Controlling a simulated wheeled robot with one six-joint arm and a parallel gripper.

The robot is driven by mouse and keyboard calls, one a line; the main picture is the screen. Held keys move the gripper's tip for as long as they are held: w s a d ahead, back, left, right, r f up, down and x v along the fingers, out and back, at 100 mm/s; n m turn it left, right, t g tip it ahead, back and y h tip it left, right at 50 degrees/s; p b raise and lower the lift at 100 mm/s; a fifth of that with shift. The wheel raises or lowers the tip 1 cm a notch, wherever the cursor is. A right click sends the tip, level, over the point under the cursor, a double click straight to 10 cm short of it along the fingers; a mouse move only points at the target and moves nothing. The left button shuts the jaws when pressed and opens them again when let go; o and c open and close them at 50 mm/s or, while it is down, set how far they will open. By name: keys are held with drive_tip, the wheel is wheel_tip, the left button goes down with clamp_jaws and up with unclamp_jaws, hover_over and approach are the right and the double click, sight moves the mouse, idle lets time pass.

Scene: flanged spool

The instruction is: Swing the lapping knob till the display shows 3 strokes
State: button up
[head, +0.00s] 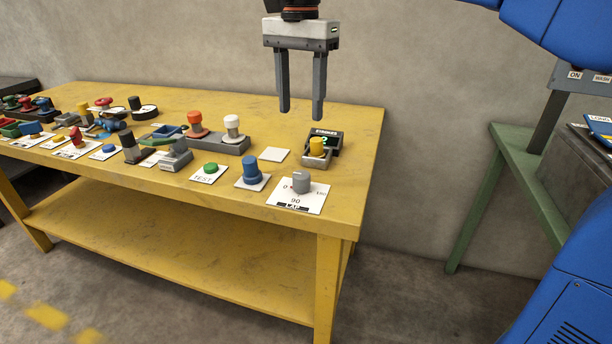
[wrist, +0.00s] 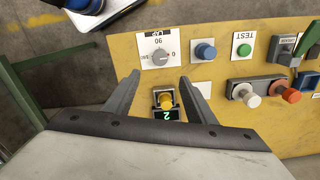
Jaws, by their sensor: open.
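The lapping knob (head: 301,182) is a grey dial on a white plate (head: 314,201) marked LAP, with 0, 90 and 180 around it, near the bench's front right corner. It also shows in the wrist view (wrist: 159,58); its pointer seems to face the 0 side, but is small. Behind it a yellow cylinder (head: 317,147) stands in a grey block by the black STROKES display (head: 327,136). In the wrist view the display (wrist: 166,115) shows a green 2. My gripper (head: 300,115) is open and empty, pointing down, well above the bench; no finger touches the knob.
A blue knob (head: 250,170), a green TEST button (head: 210,169) and a blank white plate (head: 274,154) lie left of the knob. White (head: 232,126) and orange (head: 195,121) knobs and several other controls crowd further left. A green stand (head: 515,150) is to the right.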

sight(301, 174)
wheel_tip(301, 174, down, 17)
drive_tip(key=shift+f, duration=0.2)
idle(0.5)
drive_tip(key=c, duration=1)
